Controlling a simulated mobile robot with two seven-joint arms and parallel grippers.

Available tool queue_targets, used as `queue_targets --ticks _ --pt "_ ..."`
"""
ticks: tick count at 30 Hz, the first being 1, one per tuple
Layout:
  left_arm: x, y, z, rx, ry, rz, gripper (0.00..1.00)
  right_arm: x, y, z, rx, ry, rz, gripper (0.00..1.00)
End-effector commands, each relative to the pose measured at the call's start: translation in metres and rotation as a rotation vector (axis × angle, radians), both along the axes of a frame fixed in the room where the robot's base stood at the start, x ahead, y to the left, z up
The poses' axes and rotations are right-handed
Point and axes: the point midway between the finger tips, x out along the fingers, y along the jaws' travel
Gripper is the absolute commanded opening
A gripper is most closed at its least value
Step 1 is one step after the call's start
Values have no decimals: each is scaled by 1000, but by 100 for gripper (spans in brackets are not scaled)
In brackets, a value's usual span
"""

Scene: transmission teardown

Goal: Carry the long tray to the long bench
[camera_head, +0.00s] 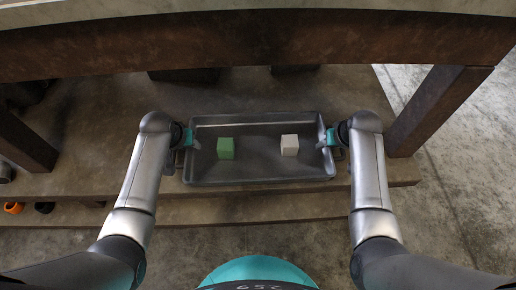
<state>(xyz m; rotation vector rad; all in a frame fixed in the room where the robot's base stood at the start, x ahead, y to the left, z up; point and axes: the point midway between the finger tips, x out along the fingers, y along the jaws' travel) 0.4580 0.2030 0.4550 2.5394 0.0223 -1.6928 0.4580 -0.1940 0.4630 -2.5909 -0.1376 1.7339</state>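The long tray (260,181) is a grey metal tray with raised walls, in the middle of the head view, over a brown lower shelf. A green cube (225,148) and a white cube (289,145) sit inside it. My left gripper (193,142) is at the tray's left end wall. My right gripper (326,141) is at its right end wall. Both are small in the picture, and their finger gap is not clear. I cannot tell whether the tray rests on the shelf or hangs just above it.
A thick brown beam (250,42) of a bench crosses above the tray, with a leg (436,108) at the right. The lower shelf (90,120) reaches left. An orange ring-like part (13,208) lies at the lower left. Concrete floor (460,190) is clear at the right.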

Motion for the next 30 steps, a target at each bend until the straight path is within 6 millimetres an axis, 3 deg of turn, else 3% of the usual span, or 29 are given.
queue_targets --ticks 4,14,30 --pt "0 0 0 0 0 0 36 0 0 0 0 0 0 36" --pt "0 0 0 0 0 0 0 0 0 0 0 0 0 0" --pt "0 0 0 0 1 0 0 0 0 0 0 1 0 0"
